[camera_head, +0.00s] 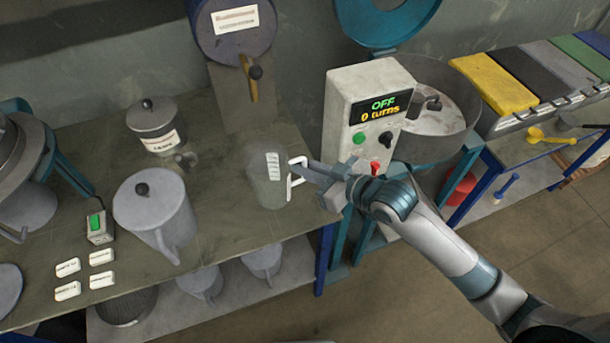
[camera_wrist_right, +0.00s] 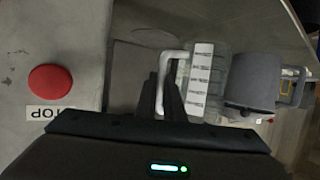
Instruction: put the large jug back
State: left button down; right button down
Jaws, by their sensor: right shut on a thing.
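A clear jug (camera_head: 266,182) with a white handle and a white graduated strip is at the right part of the workbench (camera_head: 225,215). My right gripper (camera_head: 301,166) is shut on its handle, coming from the right. In the right wrist view the fingers (camera_wrist_right: 172,98) close around the white handle, with the jug (camera_wrist_right: 207,85) and its scale strip just to the right. I cannot tell whether its base touches the bench. My left gripper is not in view.
A grey lidded jug (camera_head: 155,212) and a labelled lidded pot (camera_head: 156,126) stand to the left on the bench. A control box (camera_head: 366,117) reading OFF and a round pan (camera_head: 430,110) are close to my right gripper. Several grey vessels sit on the shelf below.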

notch_tip(320, 180, down, 3)
jog(key=shift+r+p, duration=0.1)
jog(key=shift+p, duration=0.3)
jog(key=shift+f, duration=0.45)
jog(key=shift+f, duration=0.1)
jog(key=c, duration=1.9)
grip_release()
jog(key=shift+o, duration=0.2)
